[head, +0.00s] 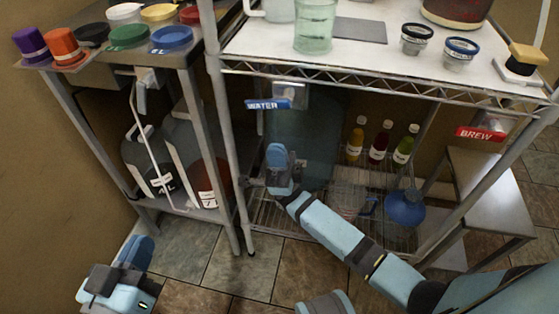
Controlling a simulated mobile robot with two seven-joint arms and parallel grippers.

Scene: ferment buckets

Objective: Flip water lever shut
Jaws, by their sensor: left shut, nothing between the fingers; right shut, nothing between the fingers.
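The blue water lever (262,104), marked WATER, lies roughly level in the picture and points left from a metal fitting (292,95) under the front edge of the white-topped rack. My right gripper (278,150) is shut and empty. It points up in front of the rack, a short way below the lever in the picture, and appears apart from it. My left gripper (140,250) is shut and empty at the lower left, over the floor. A large dark translucent container (308,140) stands behind the lever and is partly hidden by my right gripper.
A glass jar (315,28) and small lidded jars (417,38) stand on the rack top. Bottles (380,140) and a blue round flask (405,207) are below. A side table (95,75) carries coloured lids.

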